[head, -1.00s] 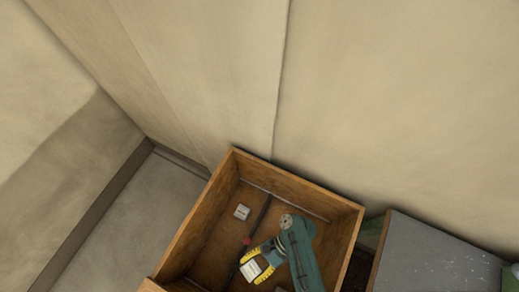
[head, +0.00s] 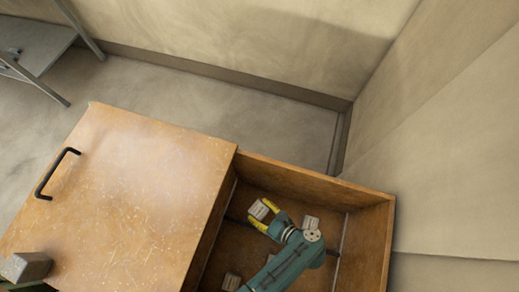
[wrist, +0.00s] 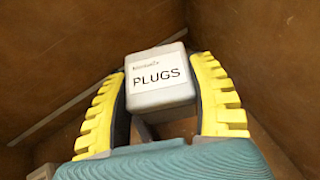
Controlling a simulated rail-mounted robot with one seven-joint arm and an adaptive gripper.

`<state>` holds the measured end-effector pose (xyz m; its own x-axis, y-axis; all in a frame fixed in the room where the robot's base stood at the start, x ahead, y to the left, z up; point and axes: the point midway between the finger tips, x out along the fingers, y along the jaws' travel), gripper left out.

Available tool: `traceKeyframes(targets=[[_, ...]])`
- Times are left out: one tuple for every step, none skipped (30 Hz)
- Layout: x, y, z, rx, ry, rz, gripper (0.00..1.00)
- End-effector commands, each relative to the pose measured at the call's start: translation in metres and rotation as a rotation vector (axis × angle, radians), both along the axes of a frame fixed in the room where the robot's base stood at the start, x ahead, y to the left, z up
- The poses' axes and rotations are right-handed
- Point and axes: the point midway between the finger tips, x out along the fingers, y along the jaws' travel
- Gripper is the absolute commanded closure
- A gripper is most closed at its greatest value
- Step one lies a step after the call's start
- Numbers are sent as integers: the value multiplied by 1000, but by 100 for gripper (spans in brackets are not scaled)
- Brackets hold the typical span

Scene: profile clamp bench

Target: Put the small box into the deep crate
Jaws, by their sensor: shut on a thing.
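The small box, a pale grey block labelled "PLUGS" (wrist: 163,95), is between the two yellow fingers of my gripper (wrist: 162,68) in the wrist view. The fingers press on its left and right sides. In the head view the held box (head: 258,209) and my gripper (head: 264,214) are inside the outline of the deep wooden crate (head: 300,178), near its far wall. Brown wooden walls surround the box in the wrist view. I cannot tell how far the box is above the crate floor.
A metal rack stands top left.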

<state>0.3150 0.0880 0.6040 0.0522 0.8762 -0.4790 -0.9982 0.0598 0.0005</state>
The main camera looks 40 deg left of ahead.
Motion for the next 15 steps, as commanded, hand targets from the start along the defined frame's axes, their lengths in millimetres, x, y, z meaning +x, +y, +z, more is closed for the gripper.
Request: traceKeyframes(targets=[[12,4,-5,0,-5,5,82],[19,6,-5,0,-5,4,82],[27,9,-4,1,-5,4,82],[33,11,-4,1,-4,2,82],[38,13,-5,0,-4,2,82],[46,15,-4,0,-5,3,82],[51,18,-4,0,-4,3,82],[54,19,-7,1,-2,2,82],[51,18,-19,1,4,0,82],[51,18,-25,1,3,-1,82],[51,18,-32,1,2,0,82],[51,17,-40,1,2,-1,82],[51,17,-46,1,2,-1,82],[51,17,-52,1,2,-1,82],[51,17,-58,0,0,-1,82]])
